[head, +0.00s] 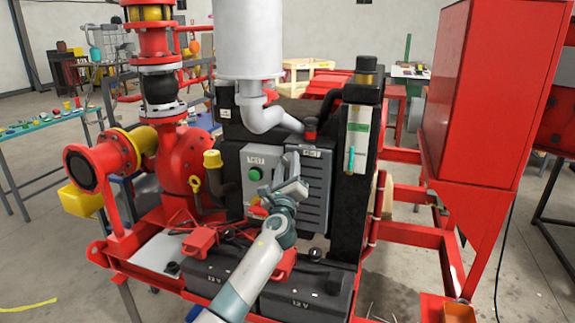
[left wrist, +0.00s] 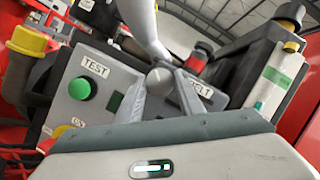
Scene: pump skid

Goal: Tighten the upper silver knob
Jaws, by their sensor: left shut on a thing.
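The upper silver knob (left wrist: 160,79) is a round grey-silver cap in the left wrist view. It sits between the two fingertips of my left gripper (left wrist: 161,88), at the panel edge between the TEST and BELT labels. The fingers are shut on the knob from both sides. In the head view my left gripper (head: 290,168) reaches up to the dark louvred BELT panel (head: 312,190), and its fingers hide the knob there. No other silver knob can be made out. My right gripper is not in view.
The grey TEST box (head: 258,178) with a green button (head: 254,175) is close on the left. A white exhaust pipe (head: 268,118) is just above. Batteries (head: 300,292) and red cable clamps lie below. A large red cabinet (head: 490,90) stands at the right.

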